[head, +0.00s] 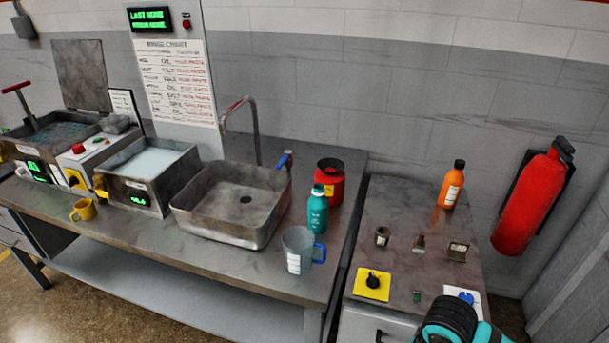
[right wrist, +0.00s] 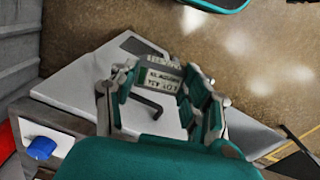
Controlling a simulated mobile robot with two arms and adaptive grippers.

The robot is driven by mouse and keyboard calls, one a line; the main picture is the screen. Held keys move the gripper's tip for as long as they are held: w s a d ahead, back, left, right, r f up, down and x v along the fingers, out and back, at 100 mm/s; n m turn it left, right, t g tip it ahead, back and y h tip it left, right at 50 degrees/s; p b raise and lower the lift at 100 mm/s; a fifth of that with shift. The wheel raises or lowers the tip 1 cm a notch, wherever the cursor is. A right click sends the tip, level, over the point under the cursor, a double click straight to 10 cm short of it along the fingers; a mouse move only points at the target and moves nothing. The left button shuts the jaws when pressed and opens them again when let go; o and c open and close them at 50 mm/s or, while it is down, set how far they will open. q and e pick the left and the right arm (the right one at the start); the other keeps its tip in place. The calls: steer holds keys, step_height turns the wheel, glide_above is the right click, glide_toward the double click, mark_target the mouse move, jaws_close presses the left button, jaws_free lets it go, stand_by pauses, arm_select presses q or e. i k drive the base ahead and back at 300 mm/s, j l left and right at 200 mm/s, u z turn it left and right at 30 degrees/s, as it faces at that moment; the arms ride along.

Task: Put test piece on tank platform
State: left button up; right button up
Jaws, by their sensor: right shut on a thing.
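In the right wrist view, my right gripper (right wrist: 160,88) is shut on a small grey test piece (right wrist: 165,74) with a lettered label, held between teal-padded fingers. In the head view, only part of my right arm shows at the bottom right; its fingers and the piece are hidden there. A metal tank (head: 50,135) with dark contents and a red T-handle (head: 17,88) stands at the far left of the bench. A second open tank (head: 150,165) holds pale liquid. I cannot clearly tell which part is the platform. My left gripper is not in view.
The right cabinet (head: 400,205) carries an orange bottle (head: 451,185) and several small metal items. A fire extinguisher (head: 527,200) hangs at right.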

mark_target(63, 136)
steer(key=i+j, duration=0.1)
steer(key=j, duration=0.35)
steer(key=i+j+u, duration=0.15)
steer(key=j, duration=0.7)
steer(key=i+j+u, duration=0.1)
steer(key=j, duration=0.3)
steer(key=i+j+u, duration=0.1)
steer(key=j, duration=0.3)
steer(key=i, duration=0.1)
